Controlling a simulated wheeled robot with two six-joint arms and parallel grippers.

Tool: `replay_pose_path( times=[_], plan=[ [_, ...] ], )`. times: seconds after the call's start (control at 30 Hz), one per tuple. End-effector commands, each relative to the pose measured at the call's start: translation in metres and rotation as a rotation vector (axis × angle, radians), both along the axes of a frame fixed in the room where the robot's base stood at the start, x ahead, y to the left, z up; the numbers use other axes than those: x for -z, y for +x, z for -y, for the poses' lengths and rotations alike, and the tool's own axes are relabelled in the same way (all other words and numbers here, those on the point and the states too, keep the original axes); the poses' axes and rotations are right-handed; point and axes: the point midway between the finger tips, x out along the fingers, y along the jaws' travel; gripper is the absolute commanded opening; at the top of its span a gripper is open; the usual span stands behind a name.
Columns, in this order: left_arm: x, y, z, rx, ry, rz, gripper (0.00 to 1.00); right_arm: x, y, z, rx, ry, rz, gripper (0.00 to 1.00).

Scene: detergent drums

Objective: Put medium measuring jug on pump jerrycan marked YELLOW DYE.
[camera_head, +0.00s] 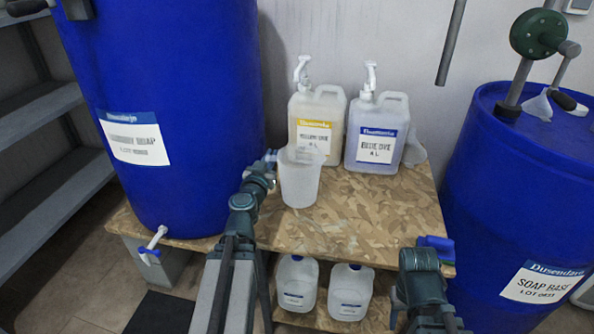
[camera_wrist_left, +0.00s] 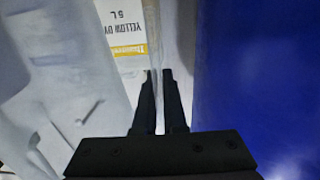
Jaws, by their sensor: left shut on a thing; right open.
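The pump jerrycan marked YELLOW DYE (camera_head: 318,105) stands upright at the back of the wooden bench, with a yellow-banded label and a white pump; its label (camera_wrist_left: 125,25) shows upside down in the left wrist view. A white translucent measuring jug (camera_head: 301,182) is upright in front of it and overlaps its lower part. My left gripper (camera_head: 270,157) is shut on the jug's left side; its fingers (camera_wrist_left: 159,75) are close together in the wrist view. Whether the jug touches the bench is unclear. My right gripper (camera_head: 436,243) is open at the bench's front right corner.
A blue-labelled pump jerrycan (camera_head: 377,125) stands to the right, with a pale vessel (camera_head: 414,149) partly hidden behind it. Large blue drums stand left (camera_head: 175,90) and right (camera_head: 520,190). Two jugs (camera_head: 297,280) sit below the bench (camera_head: 350,220). The bench's front middle is clear.

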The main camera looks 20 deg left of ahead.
Motion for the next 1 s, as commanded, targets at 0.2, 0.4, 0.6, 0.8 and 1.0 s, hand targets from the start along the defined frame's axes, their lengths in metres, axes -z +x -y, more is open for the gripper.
replay_pose_path(
  times=[0.2,0.4,0.6,0.8,1.0],
  plan=[
    [0.001,0.005,-0.003,0.000,0.000,0.000,0.00,0.001,0.000,0.000,0.000,0.000,0.000,0.50],
    [0.004,0.033,-0.019,-0.001,0.000,0.000,0.00,0.004,0.000,0.000,0.000,-0.001,0.000,0.50],
    [0.009,0.077,-0.045,-0.001,0.000,0.000,0.00,0.009,0.000,0.000,0.000,-0.001,0.000,0.50],
    [0.014,0.120,-0.070,0.000,0.000,0.000,0.00,0.014,0.000,0.001,-0.001,-0.002,0.001,0.50],
    [0.015,0.140,-0.082,0.000,0.000,0.000,0.00,0.015,0.000,0.001,-0.001,-0.002,0.001,0.50]
  ],
)
